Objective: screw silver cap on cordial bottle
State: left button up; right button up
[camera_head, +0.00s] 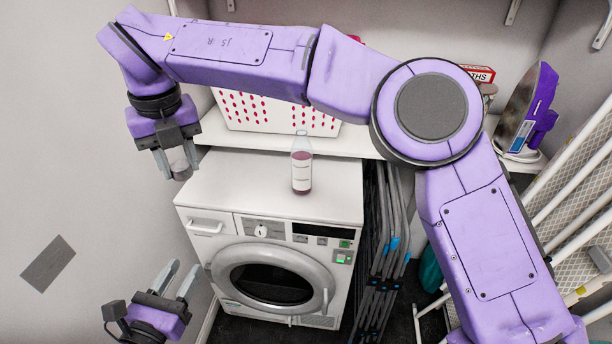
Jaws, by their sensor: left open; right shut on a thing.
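The cordial bottle (301,168) stands upright on top of the white dryer (262,190). It is clear with dark pink liquid and a pale label, and its neck shows no cap. My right gripper (176,166) is at the upper left, left of the bottle and apart from it. It is shut on the small grey silver cap (181,169), which shows at its fingertips. My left gripper (173,279) is low at the left, in front of the dryer's left side. Its fingers point up, spread apart, with nothing between them.
A shelf (345,143) behind the dryer holds a white basket (262,112) with pink holes. A purple iron (531,112) stands at the right. Folded dark frames (385,235) stand right of the dryer. The dryer top around the bottle is clear. My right arm spans the upper view.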

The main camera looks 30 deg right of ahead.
aim_at(301, 150)
jog(key=k, duration=1.2)
jog(key=z, duration=0.4)
jog(key=i, duration=0.35)
jog(key=z, duration=0.9)
jog(key=i, duration=1.4)
jog(key=u, duration=0.9)
jog(key=i, duration=0.35)
jog(key=u, duration=0.4)
